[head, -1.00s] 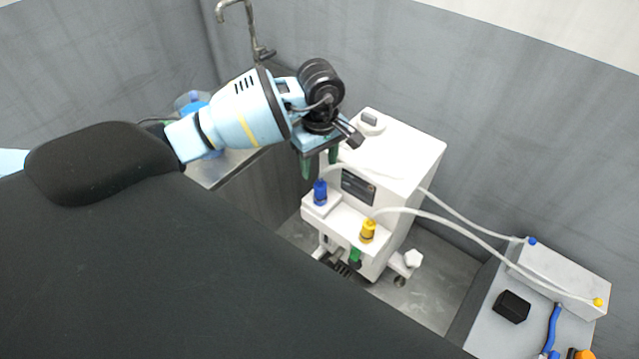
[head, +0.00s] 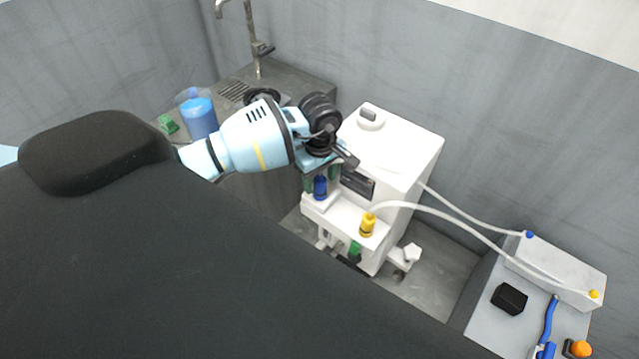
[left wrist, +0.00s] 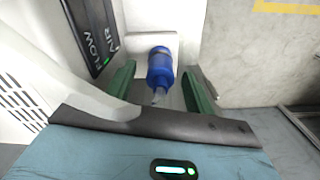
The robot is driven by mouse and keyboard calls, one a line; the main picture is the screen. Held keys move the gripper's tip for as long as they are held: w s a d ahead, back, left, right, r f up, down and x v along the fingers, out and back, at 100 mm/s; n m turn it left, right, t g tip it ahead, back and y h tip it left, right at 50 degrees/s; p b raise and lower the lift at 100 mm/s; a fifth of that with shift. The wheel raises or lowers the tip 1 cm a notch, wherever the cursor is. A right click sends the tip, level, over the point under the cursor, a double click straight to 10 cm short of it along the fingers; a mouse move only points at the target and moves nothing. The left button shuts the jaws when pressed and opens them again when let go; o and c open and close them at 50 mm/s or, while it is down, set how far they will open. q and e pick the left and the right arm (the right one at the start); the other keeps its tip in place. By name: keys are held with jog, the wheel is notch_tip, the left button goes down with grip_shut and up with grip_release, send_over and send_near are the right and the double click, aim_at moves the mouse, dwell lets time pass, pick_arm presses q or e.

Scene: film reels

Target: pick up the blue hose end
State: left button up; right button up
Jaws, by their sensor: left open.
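The blue hose end (head: 320,187) stands upright on the white front ledge of a white machine (head: 405,150). My left gripper (head: 321,177) is above it and partly covers its top in the head view. In the left wrist view the blue hose end (left wrist: 160,68) lies between the two green fingers of my open left gripper (left wrist: 160,88), with a gap on each side. A pale hose runs past the fingers there. My right gripper is in neither view.
A yellow hose end (head: 367,225) stands on the same ledge to the right. White hoses run to a grey box (head: 556,272) on a side table at right. A sink counter (head: 290,78) with a tap and a blue bottle (head: 200,118) is behind my left arm.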

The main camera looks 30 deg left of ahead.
aim_at(319, 179)
pick_arm(q)
jog(key=c, duration=1.1)
jog(key=shift+r, duration=0.1)
jog(key=shift+r, duration=0.5)
notch_tip(319, 179, up, 2)
jog(key=shift+r, duration=0.2)
jog(key=s+d+r, duration=0.1)
jog(key=s+d, duration=0.8)
jog(key=s, duration=0.5)
jog(key=w+r+m, duration=0.3)
jog(key=r+m, duration=0.5)
jog(key=m, duration=0.6)
jog(key=shift+w+a+r+b, duration=0.15)
jog(key=shift+a+r+b, duration=0.1)
jog(key=shift+r+b, duration=0.1)
